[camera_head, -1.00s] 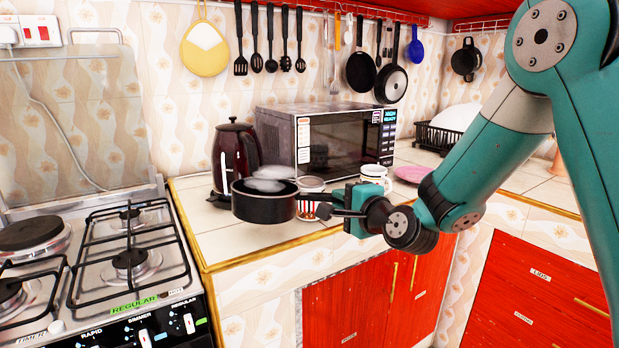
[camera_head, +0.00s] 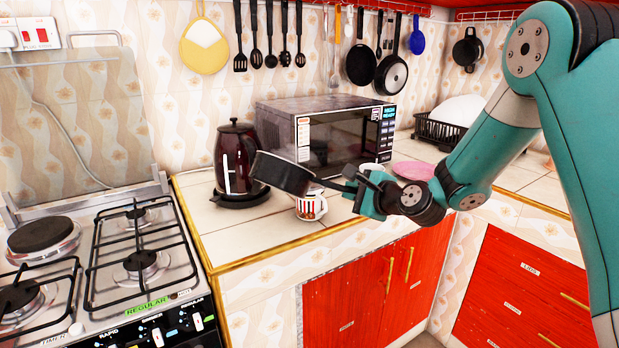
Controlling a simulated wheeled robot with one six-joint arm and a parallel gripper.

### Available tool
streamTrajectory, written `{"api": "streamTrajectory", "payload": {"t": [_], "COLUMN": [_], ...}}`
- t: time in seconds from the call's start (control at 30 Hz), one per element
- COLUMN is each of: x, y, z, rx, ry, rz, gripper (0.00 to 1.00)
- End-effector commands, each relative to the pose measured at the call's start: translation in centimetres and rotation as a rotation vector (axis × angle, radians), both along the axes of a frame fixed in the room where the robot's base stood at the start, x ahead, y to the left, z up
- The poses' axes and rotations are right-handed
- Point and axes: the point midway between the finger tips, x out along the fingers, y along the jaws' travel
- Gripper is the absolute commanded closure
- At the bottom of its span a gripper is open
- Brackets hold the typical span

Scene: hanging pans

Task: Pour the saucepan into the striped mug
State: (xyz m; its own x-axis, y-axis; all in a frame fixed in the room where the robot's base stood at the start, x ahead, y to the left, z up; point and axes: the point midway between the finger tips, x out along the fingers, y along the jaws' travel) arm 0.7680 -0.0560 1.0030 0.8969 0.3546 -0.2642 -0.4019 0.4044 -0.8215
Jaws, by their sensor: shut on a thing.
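The black saucepan (camera_head: 282,174) is held in the air over the counter, tilted with its right side lower than its left. My gripper (camera_head: 352,190) is shut on its handle, to the right of the pan. The striped mug (camera_head: 311,207) stands upright on the counter, below and a little right of the pan's lower side. The pan hides part of the mug's upper area. I cannot see the pan's contents or whether anything is flowing.
A dark red kettle (camera_head: 234,152) stands close behind the pan on the left. A microwave (camera_head: 330,135) stands behind. A white mug (camera_head: 372,172) is partly hidden behind my gripper, with a pink plate (camera_head: 413,171) to its right. The hob (camera_head: 110,262) is at left.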

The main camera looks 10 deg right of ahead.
Motion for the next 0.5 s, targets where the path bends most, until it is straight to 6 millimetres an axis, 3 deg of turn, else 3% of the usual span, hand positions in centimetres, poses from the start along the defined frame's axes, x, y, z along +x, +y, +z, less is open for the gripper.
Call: {"api": "streamTrajectory", "payload": {"t": [0.5], "x": [0.24], "y": [-0.26], "z": [0.34], "rx": [0.071], "ry": [0.049], "rz": [-0.001], "gripper": [1.00]}}
